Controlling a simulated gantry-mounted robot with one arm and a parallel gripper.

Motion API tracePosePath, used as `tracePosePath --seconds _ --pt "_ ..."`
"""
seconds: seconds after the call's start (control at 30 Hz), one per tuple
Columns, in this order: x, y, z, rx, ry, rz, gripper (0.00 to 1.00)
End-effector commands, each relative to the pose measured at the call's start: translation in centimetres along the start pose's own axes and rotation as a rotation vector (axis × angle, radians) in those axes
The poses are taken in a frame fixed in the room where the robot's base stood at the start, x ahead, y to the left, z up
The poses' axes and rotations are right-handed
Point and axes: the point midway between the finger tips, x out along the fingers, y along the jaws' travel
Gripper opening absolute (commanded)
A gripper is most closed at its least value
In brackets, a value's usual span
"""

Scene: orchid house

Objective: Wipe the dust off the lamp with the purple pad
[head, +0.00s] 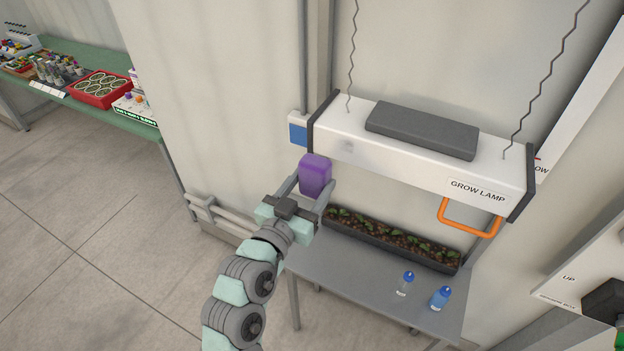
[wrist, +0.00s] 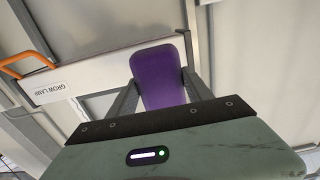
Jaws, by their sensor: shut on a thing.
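The lamp (head: 410,158) is a long white box labelled GROW LAMP, hung on two wavy wires, with a dark grey block on top and dark end caps. A grey dusty smudge (head: 345,148) shows on its front face near the left end. The lamp also shows in the wrist view (wrist: 100,62). My gripper (head: 309,192) is shut on the purple pad (head: 315,174), which stands up between the fingers. In the wrist view the pad (wrist: 160,78) fills the space between the fingers. The pad is in front of the lamp's left end; I cannot tell whether they touch.
An orange handle (head: 470,218) hangs under the lamp's right end. Below, a grey table (head: 350,262) carries a planter trough (head: 392,238) and two blue-capped bottles (head: 440,298). A blue box (head: 298,130) is on the wall at left. A green bench (head: 85,52) with trays stands far left.

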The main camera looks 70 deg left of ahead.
Motion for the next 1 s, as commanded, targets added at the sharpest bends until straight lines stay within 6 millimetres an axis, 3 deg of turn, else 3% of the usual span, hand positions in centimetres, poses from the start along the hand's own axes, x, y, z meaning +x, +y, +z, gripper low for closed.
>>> tracePosePath --seconds 0.43,1.0 --pt "0.6 0.1 -0.1 0.0 -0.001 0.002 0.26" --pt "6.3 0.0 -1.1 0.001 0.001 0.001 0.26"
